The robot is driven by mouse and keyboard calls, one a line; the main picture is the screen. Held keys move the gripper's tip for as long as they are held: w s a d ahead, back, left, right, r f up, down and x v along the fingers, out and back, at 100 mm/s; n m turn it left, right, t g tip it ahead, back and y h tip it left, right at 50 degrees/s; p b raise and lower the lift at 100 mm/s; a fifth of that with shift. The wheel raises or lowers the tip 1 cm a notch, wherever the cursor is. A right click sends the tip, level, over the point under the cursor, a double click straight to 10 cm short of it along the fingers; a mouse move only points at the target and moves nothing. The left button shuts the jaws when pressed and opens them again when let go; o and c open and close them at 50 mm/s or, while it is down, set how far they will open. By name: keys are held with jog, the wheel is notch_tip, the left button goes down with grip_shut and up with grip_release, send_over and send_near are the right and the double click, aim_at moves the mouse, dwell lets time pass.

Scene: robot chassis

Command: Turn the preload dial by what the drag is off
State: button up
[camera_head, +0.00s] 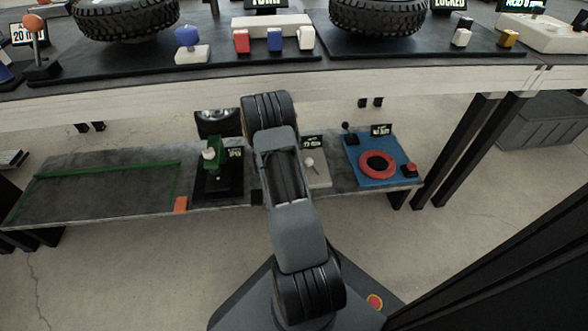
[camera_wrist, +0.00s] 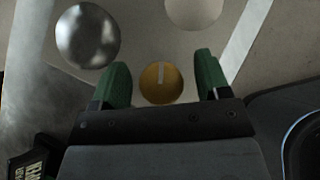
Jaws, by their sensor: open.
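A round brass-coloured dial (camera_wrist: 160,84) with a pale line shows in the wrist view. The line points straight up in the picture. My gripper (camera_wrist: 160,70) is open, with one green finger on each side of the dial. Gaps show between the fingers and the dial, and nothing is held. In the head view my arm reaches toward the bench and its end is hidden, as is the dial. No drag reading is legible.
A shiny metal ball-like part (camera_wrist: 87,35) sits left of the dial and a pale round part (camera_wrist: 194,8) beyond it. A dark label (camera_wrist: 32,158) is cut off at lower left. The lower shelf (camera_head: 100,182) holds a red ring (camera_head: 377,164) on a blue plate.

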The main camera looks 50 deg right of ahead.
jog(key=shift+c, duration=0.2)
jog(key=c, duration=0.9)
jog(key=shift+o, duration=0.2)
jog(key=n+t, duration=0.3)
jog(key=shift+n, duration=0.4)
jog(key=shift+n+t+y, duration=0.3)
jog(key=shift+n+t, duration=0.7)
jog(key=shift+n, duration=0.4)
jog(key=shift+w, duration=0.1)
